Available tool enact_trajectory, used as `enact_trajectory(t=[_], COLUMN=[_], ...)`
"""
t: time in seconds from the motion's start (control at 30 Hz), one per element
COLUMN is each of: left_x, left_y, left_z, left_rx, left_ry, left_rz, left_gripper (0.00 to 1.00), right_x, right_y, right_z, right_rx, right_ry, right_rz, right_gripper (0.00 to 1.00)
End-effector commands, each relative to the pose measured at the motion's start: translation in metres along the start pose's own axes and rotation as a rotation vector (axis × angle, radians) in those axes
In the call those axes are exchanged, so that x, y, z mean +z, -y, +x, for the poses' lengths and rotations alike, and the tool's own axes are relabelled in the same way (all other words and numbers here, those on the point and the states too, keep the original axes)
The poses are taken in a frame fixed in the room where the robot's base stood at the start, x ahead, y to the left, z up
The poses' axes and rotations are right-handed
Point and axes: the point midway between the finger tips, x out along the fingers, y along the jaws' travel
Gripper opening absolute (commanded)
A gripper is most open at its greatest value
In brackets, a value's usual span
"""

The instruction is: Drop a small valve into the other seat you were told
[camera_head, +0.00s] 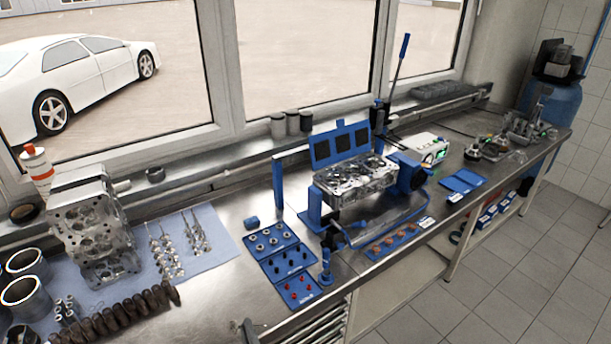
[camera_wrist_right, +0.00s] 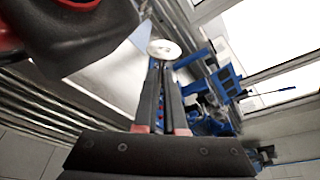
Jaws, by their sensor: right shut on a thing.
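My right gripper (camera_wrist_right: 166,72) is shut on a small valve (camera_wrist_right: 165,49) in the right wrist view. The valve's round, pale disc head shows beyond the fingertips; its stem is hidden between the fingers. In the head view only a small dark part at the bottom edge may belong to this gripper. The cylinder head (camera_head: 355,180) sits in a blue fixture in the middle of the bench, well away from that part. Its seats are too small to tell apart. More valves (camera_head: 180,240) lie in rows on a pale blue mat at the left.
Blue trays (camera_head: 279,257) with small parts lie left of the fixture. A blue lever (camera_head: 402,55) and upright post (camera_head: 278,187) rise beside it. Bare steel shows near the front left.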

Motion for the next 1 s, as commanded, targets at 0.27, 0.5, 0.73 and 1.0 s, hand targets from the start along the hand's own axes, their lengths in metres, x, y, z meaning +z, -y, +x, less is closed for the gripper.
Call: enact_trajectory(t=[0.27, 0.5, 0.73, 1.0], left_x=[-0.002, -0.002, -0.001, 0.001], left_y=[0.001, 0.000, 0.000, -0.001], left_z=[0.002, 0.000, -0.001, -0.012], left_rx=[-0.004, -0.002, -0.002, -0.001], left_ry=[-0.010, -0.003, 0.000, 0.002], left_rz=[0.001, -0.002, -0.003, -0.003], left_gripper=[0.44, 0.44, 0.44, 0.44], right_x=[-0.004, -0.004, -0.002, -0.020], right_y=[0.002, 0.005, 0.004, 0.001], right_z=[0.000, 0.001, 0.001, 0.003], right_rx=[0.083, 0.198, 0.240, 0.220], right_ry=[-0.009, -0.008, -0.004, -0.016], right_rz=[0.279, 0.683, 0.810, 0.814], right_gripper=[0.00, 0.00, 0.00, 0.00])
